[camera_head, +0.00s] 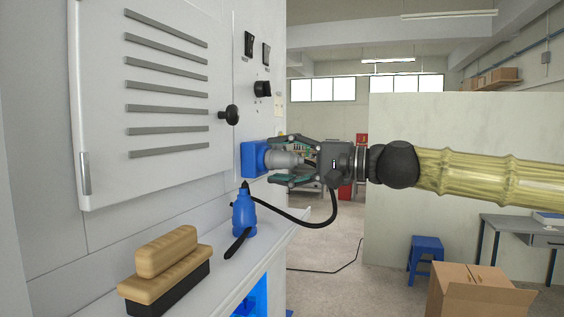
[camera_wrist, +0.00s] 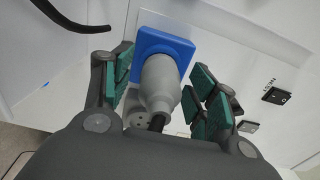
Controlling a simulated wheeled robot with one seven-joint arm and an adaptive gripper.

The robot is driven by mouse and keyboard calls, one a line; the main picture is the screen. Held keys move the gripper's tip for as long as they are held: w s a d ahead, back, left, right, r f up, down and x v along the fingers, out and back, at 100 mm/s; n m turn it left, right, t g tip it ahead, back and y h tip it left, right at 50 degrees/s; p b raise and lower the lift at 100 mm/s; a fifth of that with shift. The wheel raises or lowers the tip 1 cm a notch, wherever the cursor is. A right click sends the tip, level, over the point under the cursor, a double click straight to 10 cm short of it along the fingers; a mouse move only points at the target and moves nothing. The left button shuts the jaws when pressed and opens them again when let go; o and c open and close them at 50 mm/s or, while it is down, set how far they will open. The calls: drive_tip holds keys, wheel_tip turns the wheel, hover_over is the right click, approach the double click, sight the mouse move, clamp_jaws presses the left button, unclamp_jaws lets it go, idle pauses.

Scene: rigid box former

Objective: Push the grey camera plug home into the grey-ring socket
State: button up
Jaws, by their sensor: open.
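The grey plug (camera_head: 285,160) sits with its front end against the blue square socket housing (camera_head: 255,158) on the machine's side; it also shows in the wrist view (camera_wrist: 160,82) below the blue housing (camera_wrist: 163,50). How deep it sits cannot be told. My gripper (camera_head: 287,161) has its fingers on both sides of the plug. In the wrist view its green pads (camera_wrist: 160,95) stand apart from the plug, with gaps on both sides. A black cable leaves the plug's rear. A grey round face with small holes (camera_wrist: 140,122) is partly hidden behind the plug; whether it is the grey-ring socket is unclear.
A blue bottle-shaped item (camera_head: 243,212) and a wooden brush (camera_head: 166,262) stand on the ledge below. A black cable (camera_head: 310,224) loops under my gripper. A black knob (camera_head: 229,115) and switches (camera_head: 249,44) are on the machine.

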sight(301, 161)
clamp_jaws()
drive_tip(key=shift+d, duration=0.15)
drive_tip(key=shift+v, duration=0.85)
drive_tip(key=shift+d, duration=0.1)
drive_tip(key=shift+s+d, duration=0.25)
drive_tip(key=shift+d, duration=0.4)
drive_tip(key=shift+d, duration=0.1)
drive_tip(key=shift+s+d, duration=0.2)
drive_tip(key=shift+d, duration=0.45)
